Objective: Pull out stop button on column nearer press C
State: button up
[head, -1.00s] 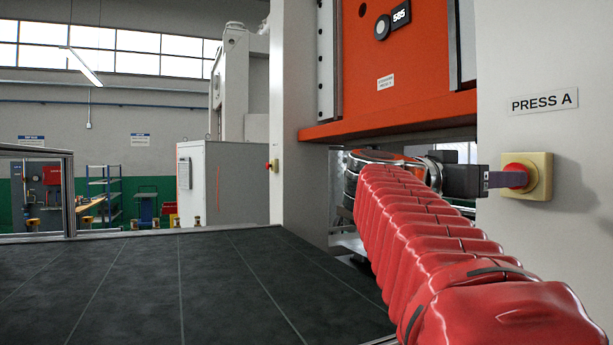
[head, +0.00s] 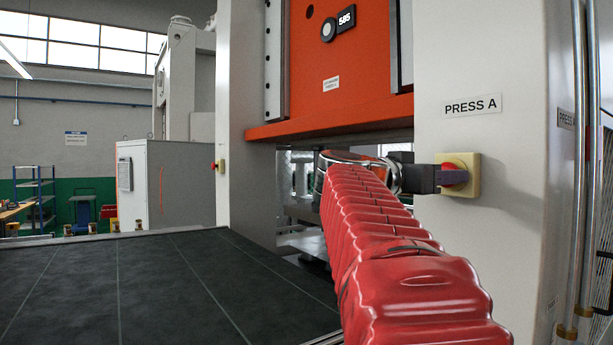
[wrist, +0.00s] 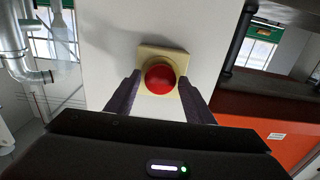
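A red stop button (wrist: 159,78) on a yellowish square box (wrist: 163,53) is mounted on the pale column (head: 510,215) labelled PRESS A; the button also shows in the head view (head: 458,165). My gripper (head: 455,178) is at this button, its dark fingers partly covering it in the head view. In the wrist view the fingers stand apart, one on each side of the button, with a narrow gap seeming to show at each side. A second small red button on a yellow box (head: 220,166) is on the farther pale column, left of the orange press.
The orange press ram (head: 345,70) hangs between the two columns, above and behind my arm. A dark tiled table surface (head: 150,280) fills the lower left. Vertical metal pipes (head: 583,170) run along the right column's side. A grey cabinet (head: 165,185) stands at the back left.

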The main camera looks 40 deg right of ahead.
grip_shut()
jog(key=shift+a, duration=0.55)
jog(key=shift+o, duration=1.4)
grip_release()
jog(key=shift+w, duration=0.1)
jog(key=shift+a, duration=0.2)
jog(key=w+a, duration=0.2)
jog(key=a, duration=1.1)
jog(key=shift+a, duration=0.2)
jog(key=shift+w, duration=0.1)
